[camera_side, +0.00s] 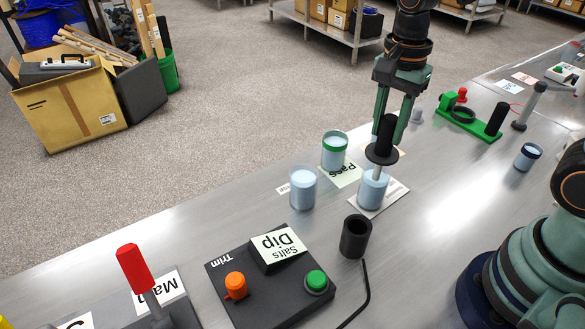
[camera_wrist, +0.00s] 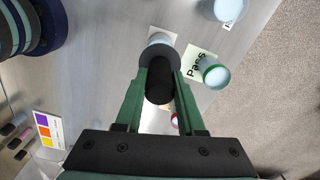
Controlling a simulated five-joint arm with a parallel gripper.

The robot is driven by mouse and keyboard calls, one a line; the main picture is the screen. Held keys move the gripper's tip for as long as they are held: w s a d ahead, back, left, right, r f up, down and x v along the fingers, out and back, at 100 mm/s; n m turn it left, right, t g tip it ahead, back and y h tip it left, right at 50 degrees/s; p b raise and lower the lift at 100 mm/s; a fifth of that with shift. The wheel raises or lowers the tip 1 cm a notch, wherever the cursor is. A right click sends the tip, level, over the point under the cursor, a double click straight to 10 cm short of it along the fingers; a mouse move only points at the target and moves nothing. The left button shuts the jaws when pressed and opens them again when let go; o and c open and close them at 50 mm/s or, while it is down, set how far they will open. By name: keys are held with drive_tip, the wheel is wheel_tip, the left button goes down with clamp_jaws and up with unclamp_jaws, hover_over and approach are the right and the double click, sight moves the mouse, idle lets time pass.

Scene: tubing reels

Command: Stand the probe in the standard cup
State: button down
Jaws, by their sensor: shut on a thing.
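My gripper (camera_side: 389,142) is shut on the black handle of the probe (camera_side: 382,154), which has a wide black collar and a thin grey rod. The probe hangs nearly upright over a pale-blue-filled cup (camera_side: 371,194) on a white card. Its rod reaches down to the cup's mouth; how deep the tip sits is unclear. In the wrist view the gripper (camera_wrist: 160,78) grips the probe handle (camera_wrist: 159,85), and its collar partly hides that cup (camera_wrist: 159,39). The card's text is not readable, so I cannot tell whether this is the standard cup.
A green-rimmed cup (camera_side: 334,151) stands by the "Pass" card, with a plain cup (camera_side: 303,188) to its left. An empty black holder (camera_side: 355,236) stands in front. A "Salts Dip" control box (camera_side: 270,284) is at front left; a dark-rimmed cup (camera_side: 528,156) is at right.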

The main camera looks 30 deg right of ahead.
sight(383, 146)
drive_tip(key=shift+f, duration=2.2)
drive_tip(key=shift+f, duration=0.25)
drive_tip(key=shift+c, duration=2.2)
unclamp_jaws()
drive_tip(key=shift+r, duration=0.1)
